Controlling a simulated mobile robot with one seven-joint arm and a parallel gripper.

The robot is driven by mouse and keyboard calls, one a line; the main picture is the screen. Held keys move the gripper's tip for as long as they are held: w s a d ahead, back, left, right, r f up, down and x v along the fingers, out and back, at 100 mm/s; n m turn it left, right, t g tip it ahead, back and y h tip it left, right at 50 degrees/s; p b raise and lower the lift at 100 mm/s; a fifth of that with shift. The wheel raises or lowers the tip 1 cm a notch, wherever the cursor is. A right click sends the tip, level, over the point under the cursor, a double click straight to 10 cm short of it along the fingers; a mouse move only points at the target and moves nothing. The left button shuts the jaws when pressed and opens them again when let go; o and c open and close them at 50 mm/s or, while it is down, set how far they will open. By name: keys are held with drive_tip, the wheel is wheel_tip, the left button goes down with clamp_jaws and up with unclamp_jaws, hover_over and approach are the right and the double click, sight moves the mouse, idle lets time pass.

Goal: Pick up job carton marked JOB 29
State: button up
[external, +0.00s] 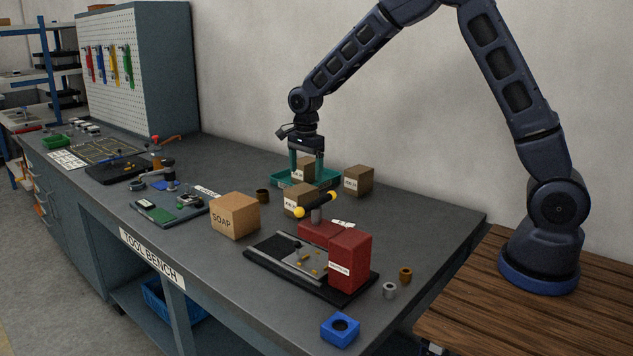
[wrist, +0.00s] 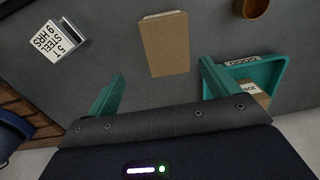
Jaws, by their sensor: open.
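Three small brown cartons stand near my gripper (external: 306,178). One carton (external: 298,200) is in front of the teal tray (external: 284,179), one (external: 305,165) shows at the tray, and one (external: 359,180) stands to its right. Their labels are too small to read surely, so I cannot tell which is JOB 29. In the wrist view a plain-topped carton (wrist: 164,45) lies ahead of my open, empty fingers (wrist: 160,88). The tray (wrist: 282,75) is beside the right finger there, with a partly hidden labelled carton (wrist: 252,91) inside.
A larger SOAP box (external: 235,215) stands left of the cartons. A brown cup (external: 262,196) is close by. A red box (external: 349,261) and a fixture with a yellow-knobbed bar (external: 316,206) stand in front. Bare bench lies right of the cartons.

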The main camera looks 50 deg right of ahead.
sight(303, 189)
drive_tip(key=shift+w+a+f+m, duration=0.15)
drive_tip(key=shift+w+f, duration=0.1)
drive_tip(key=shift+f, duration=0.3)
drive_tip(key=shift+w+a+f+m, duration=0.1)
drive_tip(key=shift+w+f+m, duration=0.1)
drive_tip(key=shift+f, duration=0.35)
wheel_tip(303, 189, down, 4)
drive_tip(key=shift+f, duration=0.1)
drive_tip(key=shift+w+a+f, duration=0.1)
drive_tip(key=shift+w+f, duration=0.05)
drive_tip(key=shift+f, duration=1.4)
drive_tip(key=shift+w+f, duration=0.1)
drive_tip(key=shift+f, duration=1.45)
drive_tip(key=c, duration=1.2)
drive_tip(key=shift+r, duration=0.15)
